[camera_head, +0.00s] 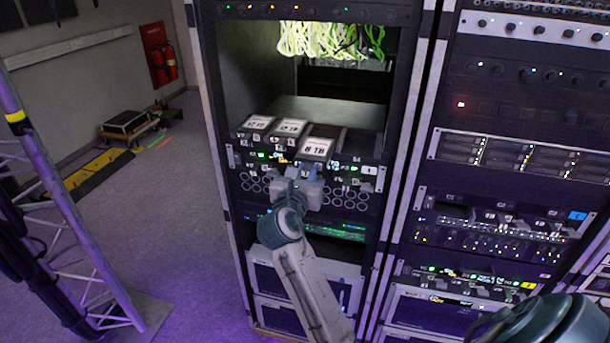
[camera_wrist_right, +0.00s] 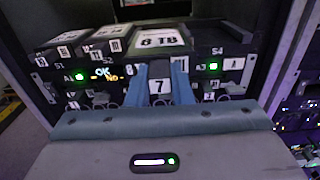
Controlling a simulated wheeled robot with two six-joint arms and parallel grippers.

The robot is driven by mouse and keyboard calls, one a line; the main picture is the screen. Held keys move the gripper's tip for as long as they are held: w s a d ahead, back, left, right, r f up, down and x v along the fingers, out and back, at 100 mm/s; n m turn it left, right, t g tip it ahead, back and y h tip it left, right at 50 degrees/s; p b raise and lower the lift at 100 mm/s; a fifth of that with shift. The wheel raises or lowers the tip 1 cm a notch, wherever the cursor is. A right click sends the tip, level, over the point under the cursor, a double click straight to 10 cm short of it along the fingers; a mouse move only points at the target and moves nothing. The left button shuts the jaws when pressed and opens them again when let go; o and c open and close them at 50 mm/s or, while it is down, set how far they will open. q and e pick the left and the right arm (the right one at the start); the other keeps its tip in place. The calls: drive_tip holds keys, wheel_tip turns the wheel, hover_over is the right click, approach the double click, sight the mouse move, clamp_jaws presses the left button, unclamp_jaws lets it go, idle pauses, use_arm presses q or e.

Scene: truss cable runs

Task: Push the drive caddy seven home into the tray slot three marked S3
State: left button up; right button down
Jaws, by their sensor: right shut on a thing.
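The drive caddy seven (camera_wrist_right: 160,86) shows a "7" on its front between the fingers of my right gripper (camera_wrist_right: 160,72), which is shut on it. Its top, lettered "8 TB" (camera_head: 315,148), reaches back into the tray (camera_head: 370,171) and sits further forward than the two caddies to its left. In the head view my right gripper (camera_head: 298,178) is at the tray's front. In the wrist view the S4 mark (camera_wrist_right: 217,50) is right of the caddy; I cannot make out the S3 mark. How deep the caddy sits is unclear. My left gripper is out of view.
Two labelled caddies (camera_head: 257,122) (camera_head: 290,128) sit left of caddy seven. Green lights (camera_wrist_right: 213,66) show on the tray front. Yellow-green cables (camera_head: 325,40) hang above in the rack. A second rack (camera_head: 500,150) stands to the right. A truss (camera_head: 60,190) stands at the left.

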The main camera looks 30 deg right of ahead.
sight(310, 165)
drive_tip(key=shift+w+d, duration=0.1)
drive_tip(key=shift+d, duration=0.05)
idle(0.6)
drive_tip(key=shift+w+d, duration=0.1)
drive_tip(key=shift+x, duration=1.4)
drive_tip(key=shift+x, duration=3)
drive_tip(key=shift+w+d, duration=0.1)
drive_tip(key=shift+w+d, duration=0.35)
drive_tip(key=shift+d, duration=0.05)
drive_tip(key=c, duration=1.3)
unclamp_jaws()
drive_tip(key=shift+o, duration=0.5)
